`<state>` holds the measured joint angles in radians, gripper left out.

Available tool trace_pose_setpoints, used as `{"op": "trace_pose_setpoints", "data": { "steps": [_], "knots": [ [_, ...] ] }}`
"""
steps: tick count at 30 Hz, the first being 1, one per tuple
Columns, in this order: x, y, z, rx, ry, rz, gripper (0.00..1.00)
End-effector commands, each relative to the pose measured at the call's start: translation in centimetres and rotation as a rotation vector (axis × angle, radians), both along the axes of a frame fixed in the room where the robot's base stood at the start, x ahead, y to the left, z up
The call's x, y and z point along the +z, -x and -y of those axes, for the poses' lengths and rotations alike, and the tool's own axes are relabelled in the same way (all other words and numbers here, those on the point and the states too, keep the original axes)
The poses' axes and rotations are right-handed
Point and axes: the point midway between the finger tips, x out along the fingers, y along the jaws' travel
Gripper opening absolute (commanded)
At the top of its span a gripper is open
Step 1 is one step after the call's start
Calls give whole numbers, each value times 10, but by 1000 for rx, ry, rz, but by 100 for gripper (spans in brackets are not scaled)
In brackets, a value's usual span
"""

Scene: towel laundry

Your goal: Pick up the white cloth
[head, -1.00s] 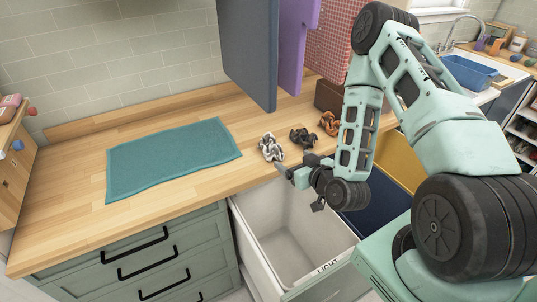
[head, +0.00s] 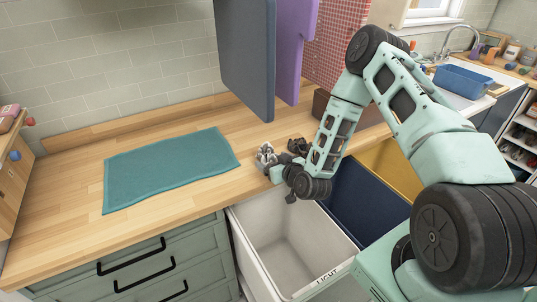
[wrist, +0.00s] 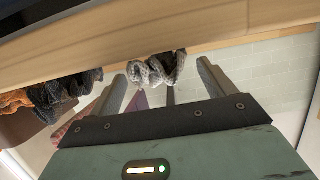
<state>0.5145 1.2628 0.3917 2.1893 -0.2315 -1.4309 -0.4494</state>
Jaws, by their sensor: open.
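The white cloth (head: 266,154), a crumpled white-grey bundle, lies on the wooden counter near its front edge, right of the teal towel. My gripper (head: 277,172) is at the counter edge, just in front of the cloth, and partly covers it in the head view. In the wrist view, the white cloth (wrist: 155,70) shows between the two spread fingers of my gripper (wrist: 162,72), near their tips. The fingers are open. I cannot tell whether they touch the cloth.
A dark crumpled cloth (head: 298,146) lies right of the white one; an orange cloth (wrist: 14,100) shows beyond it in the wrist view. A teal towel (head: 170,168) lies flat at left. The open bin marked LIGHT (head: 250,262) is below. Grey (head: 247,60) and purple (head: 292,50) panels hang above.

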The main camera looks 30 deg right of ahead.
Motion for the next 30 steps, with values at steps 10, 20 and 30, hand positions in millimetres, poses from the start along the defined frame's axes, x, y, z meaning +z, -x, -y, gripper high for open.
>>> {"op": "trace_pose_setpoints", "data": {
  "steps": [10,20,30],
  "knots": [
    [-6,-21,0,1,-1,0,82],
    [-6,-21,0,0,0,1,34],
    [-5,-21,0,0,0,2,34]
  ]
}}
